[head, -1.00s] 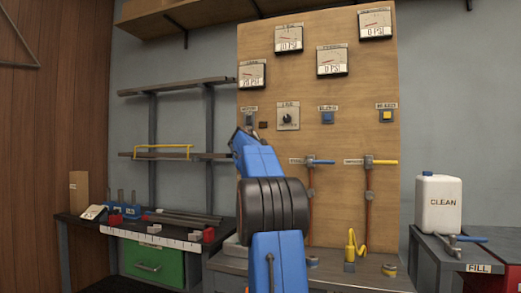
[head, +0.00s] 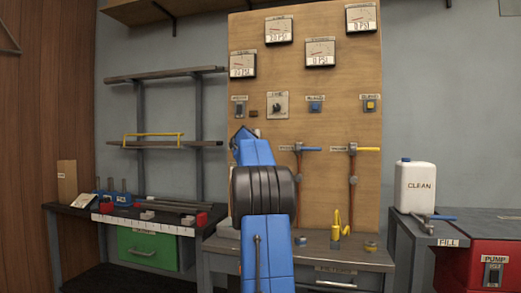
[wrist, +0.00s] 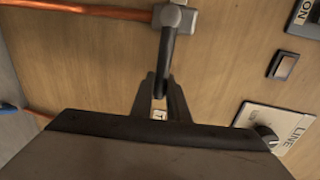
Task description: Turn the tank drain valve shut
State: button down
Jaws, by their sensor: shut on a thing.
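In the wrist view my gripper (wrist: 159,88) is shut on the end of a dark valve handle (wrist: 168,48). The handle runs from a grey valve body (wrist: 176,17) on a copper pipe (wrist: 95,10), roughly square to the pipe. A small label with a "T" shows between the fingers; the rest is hidden, so I cannot read which valve this is. In the head view my arm covers this valve and the fingertips.
Right of my arm, a blue-handled valve (head: 309,149) and a yellow-handled valve (head: 366,149) sit on the wooden board (head: 330,100). Switches and a LINE knob (head: 277,105) are above. A bench (head: 300,262) stands below; a white CLEAN jug (head: 416,188) stands at right.

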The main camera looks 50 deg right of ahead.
jog(key=shift+f, duration=0.1)
jog(key=c, duration=1.7)
grip_release()
jog(key=v, duration=1.7)
jog(key=shift+a, duration=0.2)
